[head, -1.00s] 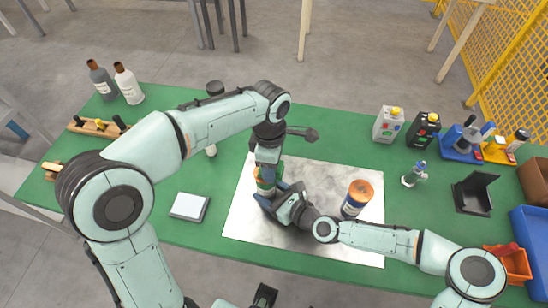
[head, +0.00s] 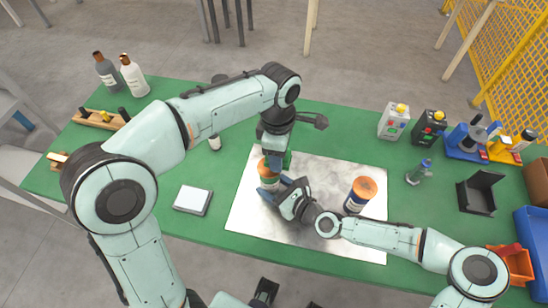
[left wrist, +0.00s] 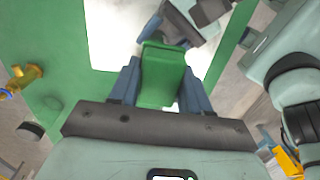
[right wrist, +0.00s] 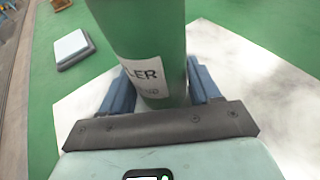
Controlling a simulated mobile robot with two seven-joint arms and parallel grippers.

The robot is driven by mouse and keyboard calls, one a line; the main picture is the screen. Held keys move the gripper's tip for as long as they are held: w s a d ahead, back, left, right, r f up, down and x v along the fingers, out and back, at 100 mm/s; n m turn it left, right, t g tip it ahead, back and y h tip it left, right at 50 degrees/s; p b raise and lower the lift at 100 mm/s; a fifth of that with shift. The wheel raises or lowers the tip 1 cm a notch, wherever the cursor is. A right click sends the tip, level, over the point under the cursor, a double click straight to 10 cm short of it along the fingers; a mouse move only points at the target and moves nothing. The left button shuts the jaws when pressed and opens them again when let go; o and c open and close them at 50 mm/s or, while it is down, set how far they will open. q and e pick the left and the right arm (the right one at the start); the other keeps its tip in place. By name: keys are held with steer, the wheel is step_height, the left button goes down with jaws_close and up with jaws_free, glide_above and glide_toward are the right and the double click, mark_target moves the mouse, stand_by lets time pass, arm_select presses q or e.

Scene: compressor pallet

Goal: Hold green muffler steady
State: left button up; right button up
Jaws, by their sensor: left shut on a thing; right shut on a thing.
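The green muffler (right wrist: 145,35) is a green cylinder with a white label ending in "LER". In the right wrist view it stands between the blue fingers of my right gripper (right wrist: 160,95), which is shut on it. In the left wrist view my left gripper (left wrist: 165,85) is shut on a green piece (left wrist: 162,72). I cannot tell whether that piece joins the muffler.
An orange-topped can (head: 360,194) stands to the right on the metal plate (head: 245,215). A white-topped block (head: 192,200) lies at left. Bottles (head: 133,76) stand back left.

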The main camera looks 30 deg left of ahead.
arm_select(q)
steer(key=shift+r, duration=2.75)
arm_select(e)
steer(key=o, duration=0.9)
steer(key=shift+d, duration=0.1)
steer(key=v, duration=1.2)
arm_select(q)
steer(key=shift+s, duration=0.1)
arm_select(e)
steer(key=shift+s, duration=0.1)
